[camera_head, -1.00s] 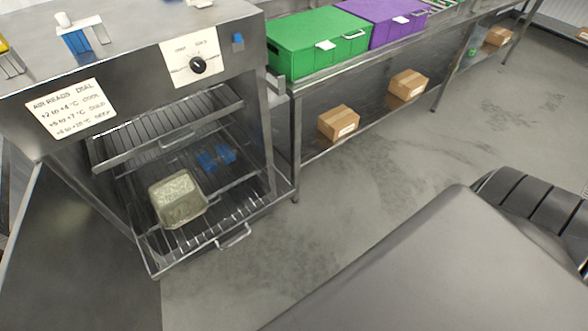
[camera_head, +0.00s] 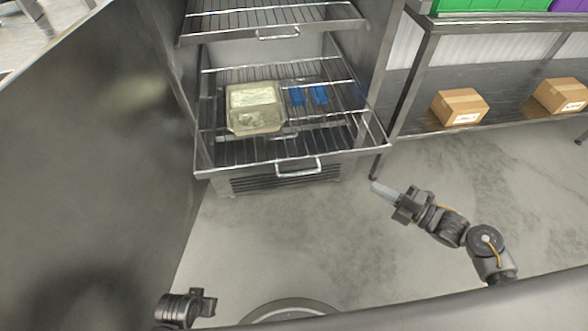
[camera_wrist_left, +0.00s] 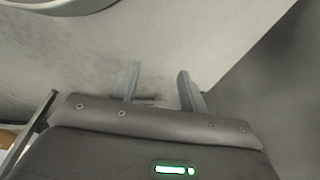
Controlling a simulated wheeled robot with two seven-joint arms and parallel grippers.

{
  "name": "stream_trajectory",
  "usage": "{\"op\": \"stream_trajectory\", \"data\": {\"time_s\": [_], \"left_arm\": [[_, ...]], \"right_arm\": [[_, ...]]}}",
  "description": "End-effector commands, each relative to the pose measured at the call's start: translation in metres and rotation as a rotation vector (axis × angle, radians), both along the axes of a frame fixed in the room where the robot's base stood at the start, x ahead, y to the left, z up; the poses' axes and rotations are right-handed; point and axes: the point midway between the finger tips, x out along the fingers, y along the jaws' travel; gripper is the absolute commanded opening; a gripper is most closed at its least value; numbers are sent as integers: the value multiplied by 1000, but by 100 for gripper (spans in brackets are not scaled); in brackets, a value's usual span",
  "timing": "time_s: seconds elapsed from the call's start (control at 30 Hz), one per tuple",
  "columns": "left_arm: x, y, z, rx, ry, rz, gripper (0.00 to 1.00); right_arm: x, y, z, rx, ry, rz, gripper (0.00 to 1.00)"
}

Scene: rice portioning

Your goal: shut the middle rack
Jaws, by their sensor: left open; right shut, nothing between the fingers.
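A wire rack (camera_head: 245,168) with a front handle (camera_head: 298,168) is pulled far out of the steel cabinet. It appears to be the middle one; a second handle shows dimly through its wires. A pale, covered-looking tub (camera_head: 254,106) and blue pieces (camera_head: 308,95) are seen within its outline. Another rack (camera_head: 270,16) sits above it. My right gripper (camera_head: 382,190) is shut and empty, right of the pulled-out rack's front corner and apart from it. My left gripper (camera_wrist_left: 159,72) is open and empty in the left wrist view; only dark arm parts show at the head view's lower left.
A dark steel panel (camera_head: 90,150), perhaps the open cabinet door, fills the left. A steel table (camera_head: 420,60) stands right of the cabinet, with cardboard boxes (camera_head: 460,106) on its lower shelf. Grey floor (camera_head: 320,235) is clear in front of the rack.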

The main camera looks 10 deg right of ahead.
Motion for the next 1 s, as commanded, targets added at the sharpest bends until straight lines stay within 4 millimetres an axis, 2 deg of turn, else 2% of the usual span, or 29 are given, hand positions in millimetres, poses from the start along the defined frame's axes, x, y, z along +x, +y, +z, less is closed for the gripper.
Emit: {"op": "stream_trajectory", "data": {"time_s": [0.2, 0.37, 0.87, 1.0], "left_arm": [[2, 0, 5, 0, -5, 1, 43], [2, 0, 4, 0, -4, 1, 43], [-2, 0, -8, 0, 3, -1, 43], [-1, 0, -9, -1, 1, -1, 43]], "right_arm": [[-3, 5, 11, -27, -66, 39, 0], [4, 11, 11, -25, -63, 36, 0], [67, 83, 11, -22, -61, 36, 0], [87, 81, 10, -25, -60, 34, 0]]}}
